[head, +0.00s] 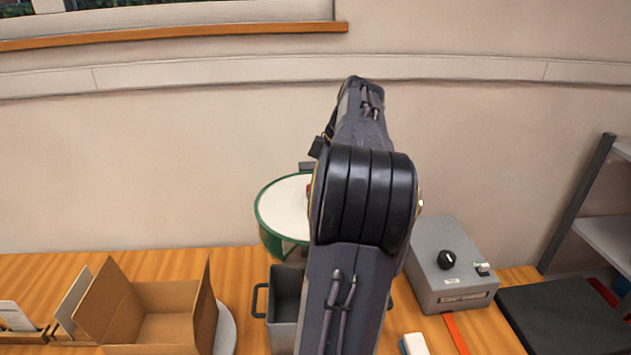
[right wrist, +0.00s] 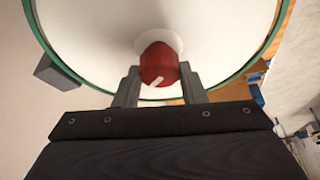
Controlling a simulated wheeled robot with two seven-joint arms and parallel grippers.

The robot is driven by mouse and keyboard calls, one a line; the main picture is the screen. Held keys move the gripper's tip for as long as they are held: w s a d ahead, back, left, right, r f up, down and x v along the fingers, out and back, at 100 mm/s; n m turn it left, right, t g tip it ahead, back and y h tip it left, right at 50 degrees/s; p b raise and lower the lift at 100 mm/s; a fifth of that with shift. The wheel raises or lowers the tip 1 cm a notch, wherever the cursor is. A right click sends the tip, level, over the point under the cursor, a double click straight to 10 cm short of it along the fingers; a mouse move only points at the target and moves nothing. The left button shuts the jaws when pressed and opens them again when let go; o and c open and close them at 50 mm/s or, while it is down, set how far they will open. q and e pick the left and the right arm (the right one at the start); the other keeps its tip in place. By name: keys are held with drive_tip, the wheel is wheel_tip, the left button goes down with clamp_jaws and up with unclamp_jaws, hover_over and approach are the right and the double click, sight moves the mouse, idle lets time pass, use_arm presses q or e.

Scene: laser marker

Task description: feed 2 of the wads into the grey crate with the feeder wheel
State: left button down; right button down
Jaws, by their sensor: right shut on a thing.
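The feeder wheel (head: 283,205) is a white disc with a green rim at the middle of the table. It fills the top of the right wrist view (right wrist: 95,40). Its red knob (right wrist: 158,66) sits between the fingers of my right gripper (right wrist: 159,76), which is shut on it. My right arm hides the gripper and much of the wheel in the head view. The grey crate (head: 284,305) stands below the wheel, partly hidden by my arm. I cannot make out any wads. My left gripper is not in view.
An open cardboard box (head: 165,330) stands left of the crate. A grey control box (head: 450,265) with a black dial is on the right, beside a dark flat pad (head: 565,320). A grey shelf (head: 610,235) stands at the far right. A wall closes the back.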

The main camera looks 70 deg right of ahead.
idle(0.5)
drive_tip(key=c, duration=0.9)
unclamp_jaws()
drive_tip(key=v, duration=0.7)
drive_tip(key=shift+s+r, duration=0.2)
drive_tip(key=shift+r, duration=0.2)
